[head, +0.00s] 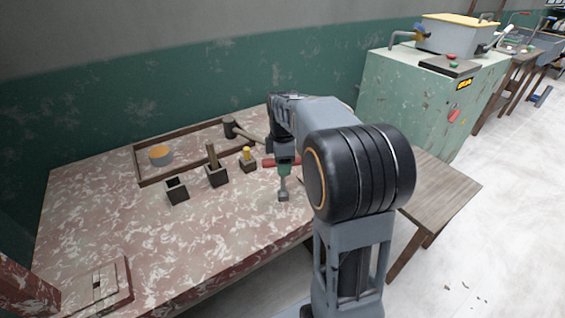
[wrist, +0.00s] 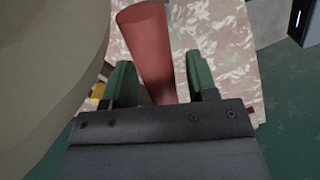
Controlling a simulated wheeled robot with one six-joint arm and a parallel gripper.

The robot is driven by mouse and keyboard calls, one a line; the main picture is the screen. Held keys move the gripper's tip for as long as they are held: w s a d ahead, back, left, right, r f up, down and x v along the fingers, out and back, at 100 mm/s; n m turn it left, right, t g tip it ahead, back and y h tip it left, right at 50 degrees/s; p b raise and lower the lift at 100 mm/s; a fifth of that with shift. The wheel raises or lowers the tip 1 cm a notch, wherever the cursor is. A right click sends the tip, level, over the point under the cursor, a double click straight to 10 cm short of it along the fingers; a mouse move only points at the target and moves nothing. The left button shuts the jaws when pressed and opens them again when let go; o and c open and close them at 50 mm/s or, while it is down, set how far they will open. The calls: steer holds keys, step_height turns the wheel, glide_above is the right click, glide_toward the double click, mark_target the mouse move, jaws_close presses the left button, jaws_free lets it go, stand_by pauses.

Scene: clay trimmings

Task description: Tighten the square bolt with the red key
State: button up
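My gripper (head: 284,168) has green fingers and hangs over the right part of the marbled table. I cannot tell which holds the square bolt.
A wooden frame (head: 150,181) lies behind the blocks, with an orange-topped pale cup (head: 161,157) and a dark mallet (head: 231,127) at it. A patterned box (head: 100,290) is at front left. A green cabinet (head: 400,95) and a wooden bench (head: 440,185) stand right. The table's front middle is clear.

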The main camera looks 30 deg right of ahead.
steer(key=c, duration=0.8)
steer(key=m+p, duration=0.1)
steer(key=m, duration=0.2)
steer(key=shift+m, duration=0.4)
steer(key=shift+r+m+p, duration=0.1)
steer(key=shift+m+p, duration=0.35)
steer(key=shift+m, duration=1.25)
steer(key=shift+p, duration=0.35)
steer(key=shift+m+p, duration=0.35)
steer(key=shift+m, duration=1.45)
